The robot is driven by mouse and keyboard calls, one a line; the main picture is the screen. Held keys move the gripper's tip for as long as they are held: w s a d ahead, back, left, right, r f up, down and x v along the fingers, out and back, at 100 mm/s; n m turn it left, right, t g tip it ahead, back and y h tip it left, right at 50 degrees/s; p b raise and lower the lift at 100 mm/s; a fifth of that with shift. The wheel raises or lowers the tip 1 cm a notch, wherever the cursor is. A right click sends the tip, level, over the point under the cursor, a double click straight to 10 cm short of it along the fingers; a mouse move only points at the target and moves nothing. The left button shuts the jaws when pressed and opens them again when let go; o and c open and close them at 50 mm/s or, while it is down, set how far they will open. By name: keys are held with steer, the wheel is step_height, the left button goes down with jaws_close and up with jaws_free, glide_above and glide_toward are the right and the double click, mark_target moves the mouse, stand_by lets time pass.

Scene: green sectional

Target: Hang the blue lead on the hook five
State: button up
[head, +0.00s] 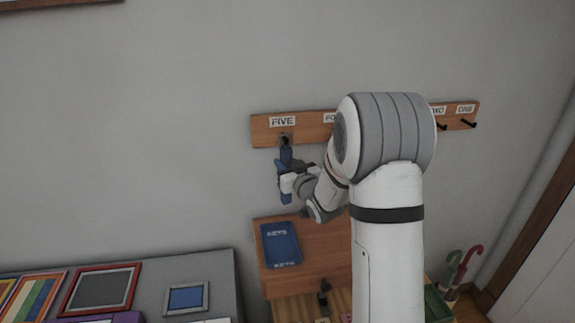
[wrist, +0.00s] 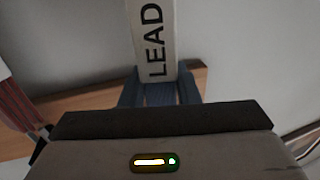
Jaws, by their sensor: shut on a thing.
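The blue lead (head: 286,157) is upright against the wall, directly below the label FIVE on the wooden hook rail (head: 262,131). Its top end is right at hook five (head: 284,140); I cannot tell whether it is around the hook or only in front of it. My gripper (head: 285,183) is shut on the lead below the rail. In the wrist view, a white tag reading LEAD (wrist: 155,40) stands beyond my gripper (wrist: 160,92), with blue parts at its base. My arm hides the middle of the rail.
Hooks with labels TWO and ONE (head: 466,109) show at the rail's right end. Below are a wooden shelf with a blue KEYS item (head: 281,244) and a small dark hook or knob (head: 324,288). A grey surface with picture frames (head: 100,288) is at left; umbrellas (head: 462,268) stand at right.

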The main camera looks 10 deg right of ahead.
steer(key=shift+w, duration=0.6)
steer(key=shift+w+f+b, duration=0.7)
steer(key=shift+b, duration=0.45)
steer(key=o, duration=1.1)
steer(key=shift+c, duration=0.2)
steer(key=s+f+m+g+h+b, duration=0.1)
steer(key=s+g, duration=0.6)
steer(key=s, duration=1.4)
steer(key=s+f+m+g+h+b, duration=0.1)
steer(key=s+g, duration=0.6)
steer(key=s, duration=1.3)
steer(key=m+h, duration=0.1)
steer(key=h, duration=0.1)
steer(key=shift+s+d+f+h+b, duration=0.15)
steer(key=shift+s+f+h+b, duration=0.15)
steer(key=shift+s+f, duration=0.1)
